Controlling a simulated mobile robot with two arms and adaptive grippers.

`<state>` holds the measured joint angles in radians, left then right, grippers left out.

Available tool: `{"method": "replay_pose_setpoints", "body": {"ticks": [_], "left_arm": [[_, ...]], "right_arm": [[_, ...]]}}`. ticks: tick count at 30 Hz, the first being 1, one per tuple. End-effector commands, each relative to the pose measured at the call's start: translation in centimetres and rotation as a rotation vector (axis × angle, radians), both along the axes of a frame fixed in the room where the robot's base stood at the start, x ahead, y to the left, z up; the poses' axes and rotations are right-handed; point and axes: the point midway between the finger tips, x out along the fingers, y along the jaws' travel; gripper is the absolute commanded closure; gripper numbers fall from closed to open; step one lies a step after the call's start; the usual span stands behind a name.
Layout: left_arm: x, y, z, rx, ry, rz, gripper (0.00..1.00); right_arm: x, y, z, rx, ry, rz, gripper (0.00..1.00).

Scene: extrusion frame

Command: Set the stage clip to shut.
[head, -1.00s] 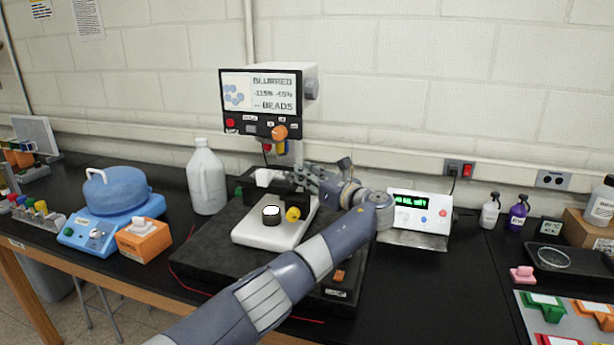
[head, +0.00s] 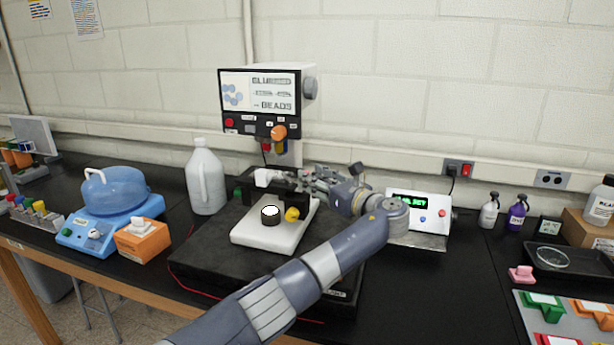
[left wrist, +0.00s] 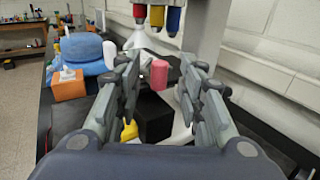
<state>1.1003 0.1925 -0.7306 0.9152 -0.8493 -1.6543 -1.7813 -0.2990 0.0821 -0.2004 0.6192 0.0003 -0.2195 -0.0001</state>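The microscope (head: 262,105) stands on a dark slab, with a screen on its head and a white base (head: 270,235). Its black stage (head: 288,190) sits above the base. My left gripper (head: 312,180) is at the stage's right side, pointing left. In the left wrist view its two fingers (left wrist: 158,85) are apart with nothing held between them. A pink-red cylinder (left wrist: 159,74) shows beyond the gap, apart from the fingers. I cannot tell for sure which part is the stage clip or how it is set; the gripper partly hides the stage. My right gripper is not in view.
Coloured objectives (left wrist: 157,17) hang above the fingers. A yellow knob (head: 292,214) is below the stage. A white jug (head: 205,178) stands left of the microscope, a control box (head: 420,212) right of it.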

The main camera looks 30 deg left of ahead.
Motion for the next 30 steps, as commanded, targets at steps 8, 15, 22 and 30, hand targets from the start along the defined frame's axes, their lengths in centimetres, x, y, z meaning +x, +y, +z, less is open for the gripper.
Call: {"method": "replay_pose_setpoints", "body": {"ticks": [8,15,22,30], "left_arm": [[-1.9,-5.6,-0.1,-0.003,0.001,-0.002,0.64],[-2.7,-7.7,-0.1,0.000,0.002,0.000,0.64],[-2.8,-7.8,-0.1,-0.001,0.001,0.001,0.64],[-2.7,-7.8,-0.1,-0.001,0.001,0.001,0.64]], "right_arm": [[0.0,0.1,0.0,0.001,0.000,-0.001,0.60],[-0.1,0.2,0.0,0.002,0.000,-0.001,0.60],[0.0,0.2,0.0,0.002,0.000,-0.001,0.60],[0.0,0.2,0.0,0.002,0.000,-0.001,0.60]]}}
